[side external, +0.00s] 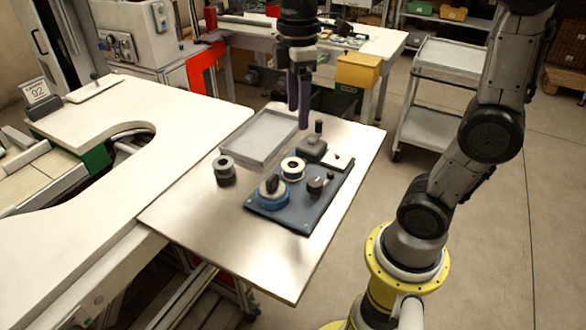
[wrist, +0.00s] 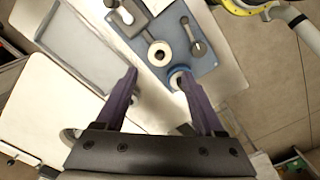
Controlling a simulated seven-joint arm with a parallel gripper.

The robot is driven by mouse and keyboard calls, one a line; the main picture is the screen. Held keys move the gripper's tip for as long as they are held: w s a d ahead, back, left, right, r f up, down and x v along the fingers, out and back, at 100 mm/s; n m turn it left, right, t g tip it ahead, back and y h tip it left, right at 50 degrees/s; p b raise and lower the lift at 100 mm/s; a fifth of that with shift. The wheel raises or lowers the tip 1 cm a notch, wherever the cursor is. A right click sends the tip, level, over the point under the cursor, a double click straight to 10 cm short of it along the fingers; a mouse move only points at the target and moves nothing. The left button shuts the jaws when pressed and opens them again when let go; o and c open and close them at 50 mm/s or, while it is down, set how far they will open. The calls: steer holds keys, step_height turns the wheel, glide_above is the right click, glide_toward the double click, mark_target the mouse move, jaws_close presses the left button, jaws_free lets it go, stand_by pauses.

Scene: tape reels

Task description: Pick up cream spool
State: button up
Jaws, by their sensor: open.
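The cream spool (side external: 293,168) lies flat on the blue-grey plate, its dark centre hole facing up. It also shows in the wrist view (wrist: 160,53), a little beyond and between the fingertips. My gripper (side external: 299,118) hangs above the table with its purple fingers pointing down, clear of the spool. In the wrist view my gripper (wrist: 157,76) is open, with nothing between its fingers.
The plate (side external: 300,218) also carries a blue spool (side external: 268,199) and a dark knobbed part (side external: 316,186). A dark grey spool (side external: 226,172) stands left of it. A grey tray (side external: 262,137) and a dark upright fixture (side external: 313,147) lie behind. The table's front is clear.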

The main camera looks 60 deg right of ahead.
mark_target(299, 163)
step_height(299, 163, down, 13)
steer(key=shift+s+d, duration=0.1)
steer(key=shift+s, duration=0.05)
stand_by(0.4)
jaws_close()
stand_by(0.3)
steer(key=shift+r, duration=0.15)
